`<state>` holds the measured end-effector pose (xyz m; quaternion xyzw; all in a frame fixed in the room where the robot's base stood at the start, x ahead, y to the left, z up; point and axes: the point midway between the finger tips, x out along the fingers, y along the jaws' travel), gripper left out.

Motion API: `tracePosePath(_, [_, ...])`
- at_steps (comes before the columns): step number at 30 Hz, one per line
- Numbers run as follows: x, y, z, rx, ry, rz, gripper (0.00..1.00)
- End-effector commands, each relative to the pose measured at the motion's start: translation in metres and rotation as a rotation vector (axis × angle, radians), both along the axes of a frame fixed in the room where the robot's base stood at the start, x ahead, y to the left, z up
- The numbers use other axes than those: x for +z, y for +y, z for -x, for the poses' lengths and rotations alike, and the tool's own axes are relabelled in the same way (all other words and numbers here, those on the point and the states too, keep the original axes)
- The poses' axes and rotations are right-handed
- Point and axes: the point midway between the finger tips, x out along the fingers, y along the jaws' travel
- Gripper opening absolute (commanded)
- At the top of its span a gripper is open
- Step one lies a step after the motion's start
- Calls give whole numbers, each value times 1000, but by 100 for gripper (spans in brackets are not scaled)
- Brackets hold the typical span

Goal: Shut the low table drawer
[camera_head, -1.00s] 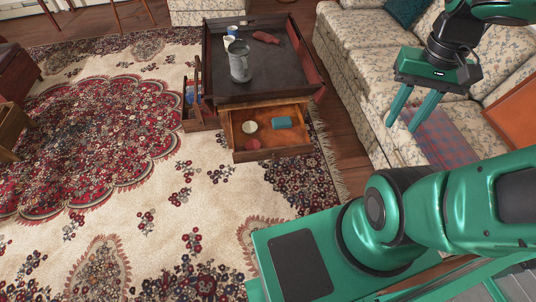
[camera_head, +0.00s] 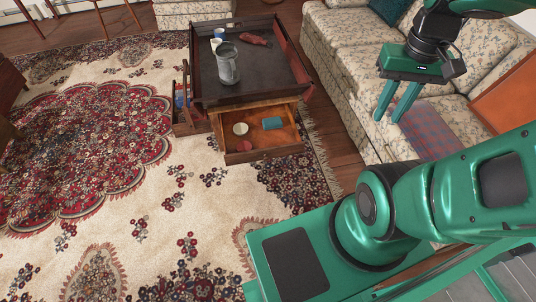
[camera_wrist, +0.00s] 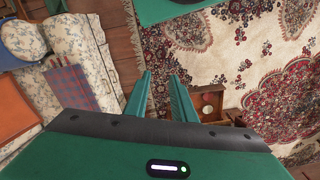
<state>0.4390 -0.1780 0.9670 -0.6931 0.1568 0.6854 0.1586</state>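The low table (camera_head: 208,88) is a dark wooden tray-topped table standing on the rug. Its drawer (camera_head: 283,142) is pulled out at the front, toward me. Inside the drawer lie a pale round thing (camera_head: 240,128), a teal box (camera_head: 272,123) and a reddish round thing (camera_head: 244,145). The drawer also shows in the wrist view (camera_wrist: 207,102), to the right of the fingers. My gripper (camera_head: 387,117) is open and empty. It hangs in the air to the right of the table, in front of the sofa, apart from the drawer. It also shows in the wrist view (camera_wrist: 160,78).
A grey metal mug (camera_head: 228,66), a small cup and a reddish object (camera_head: 256,40) are on the table top. The floral sofa (camera_head: 345,60) lines the right side. The rug (camera_head: 150,220) is clear before the drawer.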

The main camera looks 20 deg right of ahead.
Motion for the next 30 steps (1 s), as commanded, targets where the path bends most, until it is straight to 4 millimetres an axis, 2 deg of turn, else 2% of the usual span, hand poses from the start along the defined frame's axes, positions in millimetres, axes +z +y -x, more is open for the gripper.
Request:
tracePosePath(1, [-6,-2,-12,50,3,2,11])
tracePosePath(3, [-16,-5,-32,142,-6,7,0])
tracePosePath(8, [-44,-8,-80,359,-38,12,0])
tracePosePath(14, [-85,-7,-135,616,-88,8,0])
tracePosePath(21, [-145,2,-193,896,-170,-2,0])
tracePosePath(30, [-229,23,-248,1195,-301,-6,0])
